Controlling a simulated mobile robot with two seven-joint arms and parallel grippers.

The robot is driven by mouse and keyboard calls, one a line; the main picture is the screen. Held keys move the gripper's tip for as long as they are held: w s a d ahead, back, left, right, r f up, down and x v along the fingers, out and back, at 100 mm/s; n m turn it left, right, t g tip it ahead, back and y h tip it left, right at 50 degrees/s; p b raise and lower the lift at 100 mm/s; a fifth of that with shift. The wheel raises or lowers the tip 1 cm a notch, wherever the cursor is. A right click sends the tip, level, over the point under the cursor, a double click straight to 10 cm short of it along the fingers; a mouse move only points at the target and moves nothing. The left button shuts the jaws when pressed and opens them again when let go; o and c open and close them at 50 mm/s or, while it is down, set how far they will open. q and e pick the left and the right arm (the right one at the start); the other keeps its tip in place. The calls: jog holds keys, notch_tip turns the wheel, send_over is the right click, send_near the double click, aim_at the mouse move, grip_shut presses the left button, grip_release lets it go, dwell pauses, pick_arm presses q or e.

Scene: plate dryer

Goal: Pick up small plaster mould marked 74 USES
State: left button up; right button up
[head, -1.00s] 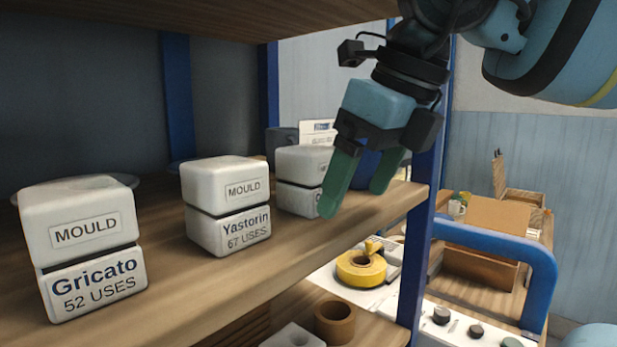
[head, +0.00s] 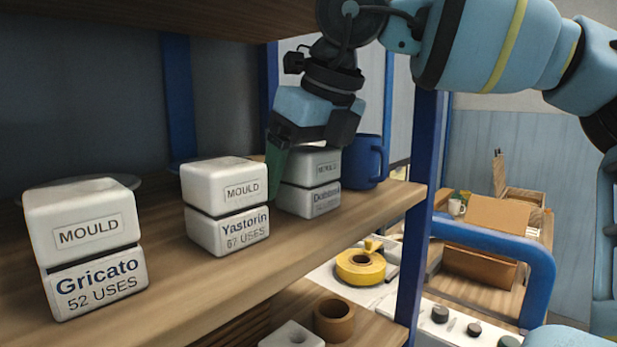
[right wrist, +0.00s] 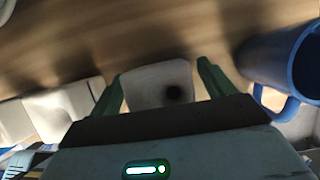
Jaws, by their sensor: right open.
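A small white two-part plaster mould (head: 315,198) stands at the right of the shelf row in the head view. Its lower label begins with "Do", but its use count is too small to read. My right gripper (head: 300,160) is open above it, pointing down, with one green finger at its left side; the other finger is hidden. In the right wrist view, the open gripper (right wrist: 163,75) has a finger on each side of the white mould (right wrist: 155,86). My left gripper is not in view.
A blue mug (head: 366,163) stands close right of the gripper. A blue post (head: 412,230) and the upper shelf (head: 150,15) bound the space.

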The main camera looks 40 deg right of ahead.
jog(key=shift+f, duration=0.55)
jog(key=c, duration=1.3)
jog(key=shift+w+r, duration=0.1)
jog(key=shift+r, duration=0.45)
jog(key=shift+s+r, duration=0.25)
jog(key=s, duration=0.5)
jog(key=s+d, duration=0.1)
jog(key=s, duration=1.1)
jog(key=shift+s+d, duration=0.25)
jog(key=shift+d, duration=0.05)
